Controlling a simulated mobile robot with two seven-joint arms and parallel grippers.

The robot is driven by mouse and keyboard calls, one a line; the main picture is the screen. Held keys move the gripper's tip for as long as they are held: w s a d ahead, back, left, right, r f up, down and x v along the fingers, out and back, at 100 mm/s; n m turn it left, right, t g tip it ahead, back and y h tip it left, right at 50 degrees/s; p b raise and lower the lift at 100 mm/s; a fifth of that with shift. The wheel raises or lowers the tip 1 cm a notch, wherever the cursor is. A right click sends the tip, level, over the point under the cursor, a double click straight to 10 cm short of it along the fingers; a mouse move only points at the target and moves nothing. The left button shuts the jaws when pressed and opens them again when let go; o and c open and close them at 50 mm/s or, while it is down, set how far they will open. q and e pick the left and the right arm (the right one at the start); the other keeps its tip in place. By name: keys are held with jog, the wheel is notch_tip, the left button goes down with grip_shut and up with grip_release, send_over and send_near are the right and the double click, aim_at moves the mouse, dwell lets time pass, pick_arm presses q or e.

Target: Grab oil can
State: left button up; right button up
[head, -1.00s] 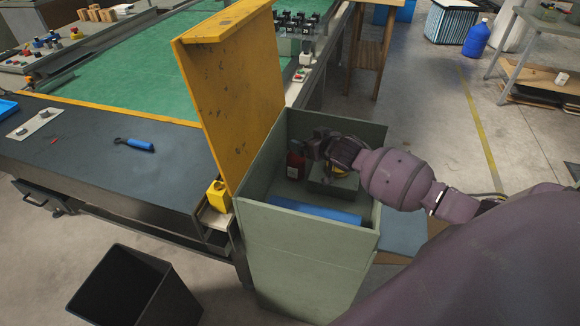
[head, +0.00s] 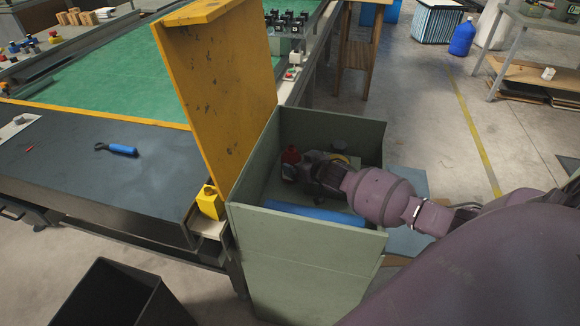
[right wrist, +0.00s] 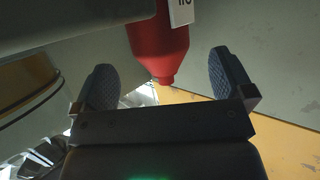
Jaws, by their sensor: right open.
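The oil can looks to be the red bottle (head: 291,156) standing inside a grey-green box, near its back left. In the right wrist view the red bottle (right wrist: 158,42) narrows toward a cap and carries a white label, partly cut off by the top edge. My right gripper (head: 303,170) is inside the box, right at the bottle, which it partly hides. In the right wrist view my right gripper (right wrist: 163,72) is open, one finger on each side of the bottle's narrow end, with gaps on both sides. My left gripper is not in view.
The box (head: 300,250) has tall walls and an open yellow lid (head: 215,95) upright at its left. A blue cylinder (head: 315,214) lies at the box's front. A blue-handled tool (head: 121,149) lies on the dark bench. A black bin (head: 110,295) stands front left.

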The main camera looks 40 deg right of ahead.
aim_at(292, 160)
jog(key=b+x, duration=0.1)
jog(key=x, duration=0.4)
jog(key=shift+f+b, duration=0.25)
jog(key=shift+b, duration=0.1)
jog(key=shift+w, duration=0.4)
jog(key=shift+r, duration=0.1)
jog(key=shift+c, duration=0.3)
jog(key=c, duration=1.7)
grip_shut()
jog(key=shift+r, duration=0.1)
